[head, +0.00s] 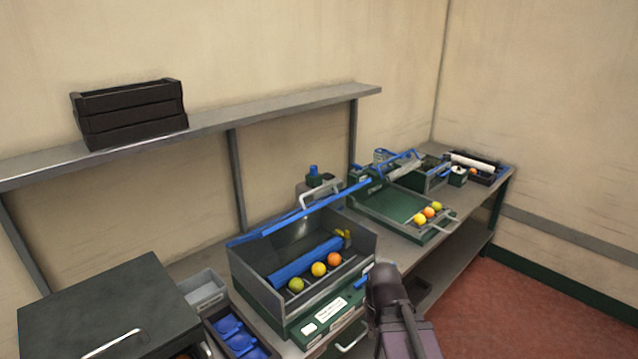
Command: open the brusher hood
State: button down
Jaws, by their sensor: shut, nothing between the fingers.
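The brusher (262,294) looks to be the grey and green box in the middle of the bench, with a blue bar (305,262) inside. Its blue-edged hood (290,222) is tilted up at the back, with a pale handle (320,191) behind its upper edge, so the box stands open. A green, a yellow and an orange fruit (319,269) lie in a row at its front. My gripper (384,280), at the dark end of my arm, is by the brusher's front right corner. It is shut and empty; its fingertips are not distinct, and I cannot tell whether it touches the box.
A dark lidded box (108,302) with a handle stands at lower left, beside a grey bin (204,291) and a tray of blue items (238,337). A green tray (398,207) with fruit lies farther right. A shelf (240,120) with a black crate (130,112) runs above.

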jog(key=w+a+r+m+t+y+p, duration=0.2)
jog(key=w+r+m+t+y+p, duration=0.1)
jog(key=w+r+m+p, duration=0.7)
jog(key=w+a+r+m+t+y+p, duration=0.2)
jog(key=w+r+m+t+y+p, duration=0.2)
jog(key=w+r+m+p, duration=0.6)
jog(key=w+r+m+t, duration=0.1)
jog(key=w+r+m, duration=0.4)
jog(key=r+m, duration=0.2)
notch_tip(320, 180, up, 2)
jog(key=shift+w+a+r+t, duration=0.15)
jog(key=shift+w+a+t, duration=0.15)
jog(key=shift+w, duration=0.1)
jog(key=shift+w, duration=0.1)
jog(key=b, duration=0.5)
send_over(327, 207)
notch_tip(327, 207, down, 6)
jog(key=shift+r, duration=0.2)
jog(key=shift+w+a+r+p, duration=0.2)
jog(key=shift+w+a, duration=0.25)
jog(key=shift+w, duration=0.15)
jog(key=shift+w+a+r+p, duration=0.15)
jog(key=shift+w+a+r, duration=0.05)
jog(key=shift+w+a, duration=0.3)
jog(key=shift+w+a+r, duration=0.1)
jog(key=shift+w+a, duration=0.35)
